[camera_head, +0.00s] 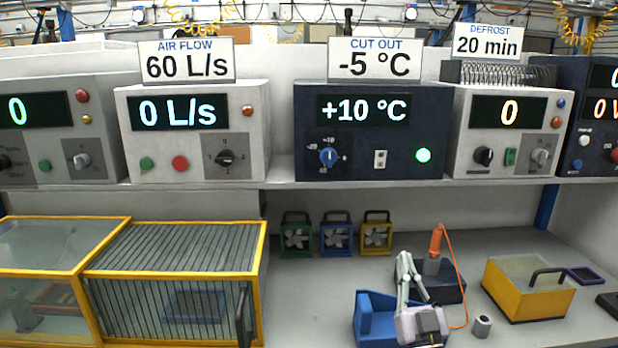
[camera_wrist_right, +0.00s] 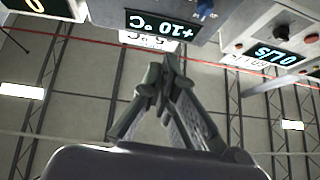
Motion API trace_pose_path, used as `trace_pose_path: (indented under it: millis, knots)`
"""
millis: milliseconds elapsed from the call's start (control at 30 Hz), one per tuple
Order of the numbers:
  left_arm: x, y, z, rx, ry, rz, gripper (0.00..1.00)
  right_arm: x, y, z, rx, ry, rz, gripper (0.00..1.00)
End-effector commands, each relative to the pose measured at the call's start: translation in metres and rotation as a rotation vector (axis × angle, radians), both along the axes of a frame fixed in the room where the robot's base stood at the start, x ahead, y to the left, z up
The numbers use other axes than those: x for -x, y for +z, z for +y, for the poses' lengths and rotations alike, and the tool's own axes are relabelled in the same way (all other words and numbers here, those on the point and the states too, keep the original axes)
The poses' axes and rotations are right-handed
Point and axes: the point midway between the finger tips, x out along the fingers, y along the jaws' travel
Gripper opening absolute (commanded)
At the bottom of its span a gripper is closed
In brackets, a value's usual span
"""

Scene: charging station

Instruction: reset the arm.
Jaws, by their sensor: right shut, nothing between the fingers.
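My right gripper (camera_head: 404,256) comes up from the bottom of the head view, right of the middle, with its fingers pointing upward. It is in front of the lower bench and below the shelf of instruments. In the right wrist view the fingers (camera_wrist_right: 168,68) meet at their tips. They are shut and hold nothing. Behind them are the ceiling and the tilted fronts of the instruments. My left gripper is not in view.
A dark blue box reading +10 °C (camera_head: 372,130) and a white box reading 0 L/s (camera_head: 192,140) stand on the shelf. Below are a yellow-framed cage (camera_head: 262,285), small fans (camera_head: 337,238), a blue holder (camera_head: 376,320), an orange-handled tool (camera_head: 436,240) and a yellow bin (camera_head: 515,300).

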Motion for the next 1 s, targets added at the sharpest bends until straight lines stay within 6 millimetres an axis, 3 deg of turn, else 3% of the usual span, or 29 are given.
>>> trace_pose_path:
  millis: [367,533,667,800,1000]
  knots:
    - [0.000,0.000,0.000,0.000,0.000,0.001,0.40,0.019,-0.062,0.039,0.092,0.124,0.271,0.00]
    - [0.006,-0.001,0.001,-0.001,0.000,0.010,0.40,0.045,-0.114,0.058,0.158,0.189,0.500,0.00]
    - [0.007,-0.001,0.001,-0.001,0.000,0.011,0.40,0.085,-0.170,0.067,0.214,0.226,0.755,0.00]
    - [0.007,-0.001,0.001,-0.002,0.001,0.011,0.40,0.141,-0.224,0.060,0.257,0.225,1.049,0.00]
    - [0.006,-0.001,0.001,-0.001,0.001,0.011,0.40,0.226,-0.275,0.034,0.278,0.162,1.416,0.00]
